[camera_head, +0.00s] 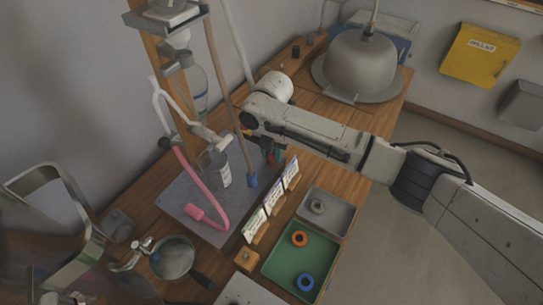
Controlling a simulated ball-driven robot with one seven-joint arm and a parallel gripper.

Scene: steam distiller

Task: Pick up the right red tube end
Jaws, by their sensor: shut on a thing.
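My arm reaches in from the right, and its link hides much of my gripper (274,155), which is low beside the grey board (180,204). A small dark red piece (269,157) shows at my gripper, which is shut on it. I cannot tell if this piece is a tube end.
A brown tube with a blue end (252,180) hangs just left of my gripper. A beaker (214,168) stands on the board. Label cards (272,203) stand in front. A green tray (275,264) holds orange and blue rings; a grey tray (338,208) holds a grey ring.

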